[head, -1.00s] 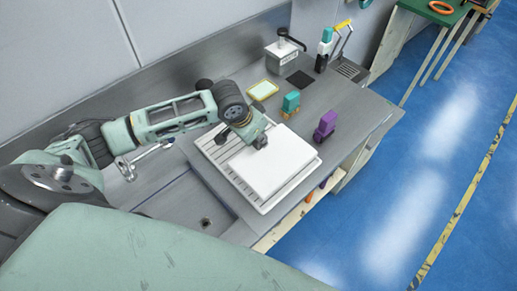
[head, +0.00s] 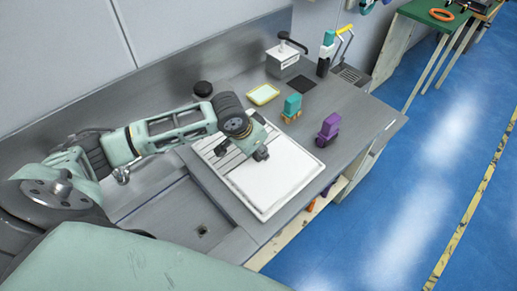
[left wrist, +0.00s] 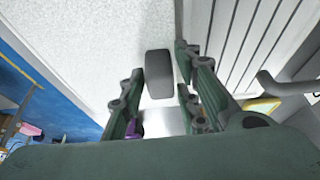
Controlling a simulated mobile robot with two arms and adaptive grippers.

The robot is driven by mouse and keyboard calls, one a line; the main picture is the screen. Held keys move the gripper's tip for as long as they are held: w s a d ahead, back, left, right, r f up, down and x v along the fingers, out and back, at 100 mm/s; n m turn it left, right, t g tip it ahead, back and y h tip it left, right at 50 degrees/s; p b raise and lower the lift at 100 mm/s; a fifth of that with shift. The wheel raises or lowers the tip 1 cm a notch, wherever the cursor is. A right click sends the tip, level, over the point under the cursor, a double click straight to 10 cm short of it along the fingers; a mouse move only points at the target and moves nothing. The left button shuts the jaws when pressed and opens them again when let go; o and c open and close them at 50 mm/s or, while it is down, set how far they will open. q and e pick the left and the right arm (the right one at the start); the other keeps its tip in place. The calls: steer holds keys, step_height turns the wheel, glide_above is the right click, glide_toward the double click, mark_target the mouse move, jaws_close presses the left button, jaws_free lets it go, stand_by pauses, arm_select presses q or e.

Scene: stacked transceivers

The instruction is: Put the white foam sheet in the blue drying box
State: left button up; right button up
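The white foam sheet (head: 281,186) lies on a white slatted tray (head: 213,151) on the steel counter, over the tray's right part. It also fills the upper left of the left wrist view (left wrist: 75,45). My left gripper (head: 262,153) is over the sheet's far edge. In the left wrist view my left gripper's fingers (left wrist: 158,95) are spread apart, with a grey pad-like part between them; I see no sheet pinched there. Whether they touch the sheet is unclear. I see no blue drying box. My right gripper is out of view.
A purple item (head: 327,130), a turquoise item (head: 292,106) and a yellow-rimmed dish (head: 263,94) stand behind the tray. A grey lidded box (head: 283,57) is farther back. A sink basin (head: 180,212) is left of the tray; blue floor lies right.

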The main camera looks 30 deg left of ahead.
arm_select(q)
steer(key=shift+o, duration=0.9)
steer(key=shift+r, duration=0.1)
